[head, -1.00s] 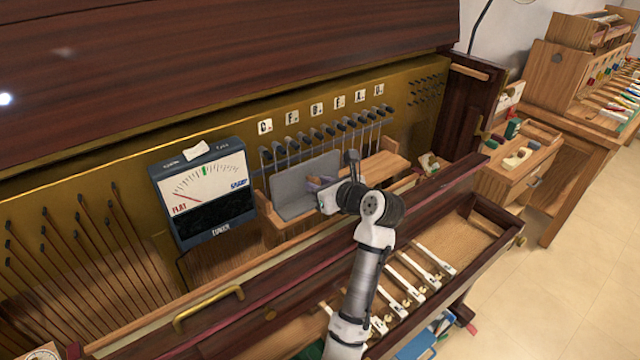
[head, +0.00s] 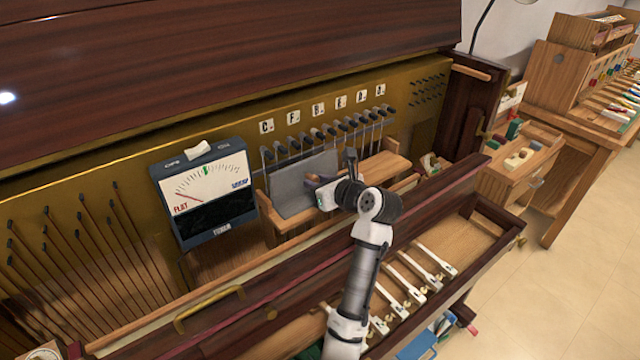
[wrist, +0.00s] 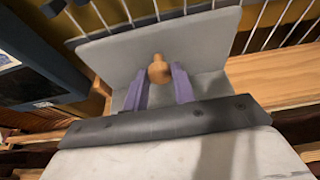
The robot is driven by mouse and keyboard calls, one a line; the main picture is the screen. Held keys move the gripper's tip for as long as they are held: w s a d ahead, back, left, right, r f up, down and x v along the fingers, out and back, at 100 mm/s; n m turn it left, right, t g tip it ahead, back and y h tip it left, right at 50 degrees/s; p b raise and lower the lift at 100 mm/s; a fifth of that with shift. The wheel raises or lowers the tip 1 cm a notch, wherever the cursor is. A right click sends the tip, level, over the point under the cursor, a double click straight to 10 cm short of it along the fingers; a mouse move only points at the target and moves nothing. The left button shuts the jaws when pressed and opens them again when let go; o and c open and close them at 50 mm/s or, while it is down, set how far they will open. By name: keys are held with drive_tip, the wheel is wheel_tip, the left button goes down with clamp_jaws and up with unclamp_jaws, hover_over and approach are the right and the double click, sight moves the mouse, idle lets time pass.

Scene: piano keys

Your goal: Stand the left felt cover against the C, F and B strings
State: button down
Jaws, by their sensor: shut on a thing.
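The left felt cover (head: 291,192) is a grey L-shaped panel with a round wooden knob (wrist: 159,69). It stands nearly upright in front of the strings (head: 287,152) under the C, F and B labels, above the left part of a wooden ledge. My gripper (head: 317,183) has purple fingers and is shut on the knob; the wrist view shows the fingers (wrist: 160,84) on either side of it. In the wrist view the panel's grey back (wrist: 125,60) has strings rising behind it. I cannot tell whether the panel touches the strings. My wrist hides the ledge's middle.
A dark tuner meter (head: 204,192) stands just left of the cover. The wooden ledge (head: 385,165) shows bare at right. A side bench (head: 540,150) stands at right.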

drive_tip(key=shift+w+a, duration=0.7)
drive_tip(key=shift+w, duration=0.25)
drive_tip(key=c, duration=1.1)
unclamp_jaws()
drive_tip(key=shift+o, duration=0.2)
drive_tip(key=v, duration=0.8)
drive_tip(key=shift+s+d+f, duration=0.2)
drive_tip(key=shift+f, duration=0.15)
